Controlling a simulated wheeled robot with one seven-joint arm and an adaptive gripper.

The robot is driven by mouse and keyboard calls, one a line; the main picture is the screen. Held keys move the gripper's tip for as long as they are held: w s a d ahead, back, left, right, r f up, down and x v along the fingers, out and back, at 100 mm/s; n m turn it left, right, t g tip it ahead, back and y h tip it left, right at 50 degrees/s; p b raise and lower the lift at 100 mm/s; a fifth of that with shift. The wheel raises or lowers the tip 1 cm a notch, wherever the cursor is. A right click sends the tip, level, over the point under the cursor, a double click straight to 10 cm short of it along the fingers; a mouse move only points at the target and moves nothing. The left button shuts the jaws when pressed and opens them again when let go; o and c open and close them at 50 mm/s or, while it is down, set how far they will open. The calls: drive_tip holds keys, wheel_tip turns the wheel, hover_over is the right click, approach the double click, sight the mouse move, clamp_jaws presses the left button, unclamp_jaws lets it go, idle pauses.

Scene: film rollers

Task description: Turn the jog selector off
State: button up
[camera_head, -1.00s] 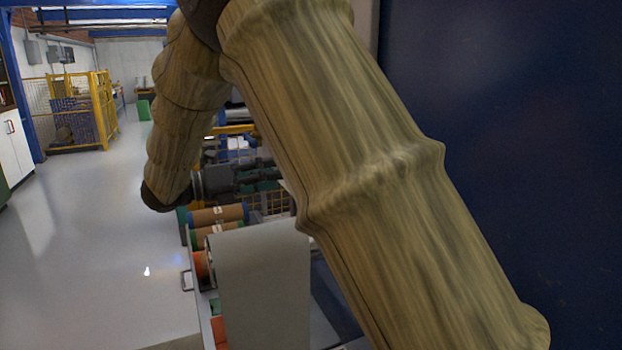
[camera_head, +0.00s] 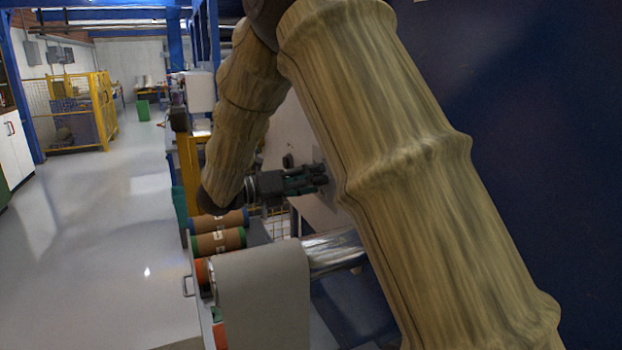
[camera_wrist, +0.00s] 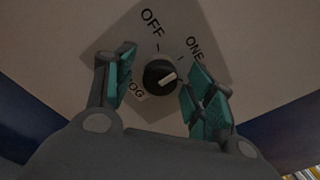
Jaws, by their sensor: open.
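The jog selector (camera_wrist: 159,77) is a round black knob with a white line on its face, in the middle of the wrist view. The line slants up to the right, with its upper end below the ONE label. It sits on a grey diamond plate (camera_wrist: 203,47) with OFF at the top, ONE at upper right and a partly hidden JOG at lower left. My gripper (camera_wrist: 164,72) is open, one green-padded finger on each side of the knob, with gaps showing. In the head view my gripper (camera_head: 322,178) is at the panel; the knob is hidden there.
The pale panel (camera_head: 290,130) carries the plate. Below the gripper are a shiny roller (camera_head: 333,250), a grey sheet roll (camera_head: 262,300) and brown rolls (camera_head: 218,240). My arm covers much of the right side. The floor (camera_head: 100,240) at left is clear.

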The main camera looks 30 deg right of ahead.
drive_tip(key=c, duration=1)
drive_tip(key=shift+n+b, duration=1.45)
drive_tip(key=shift+n, duration=4.45)
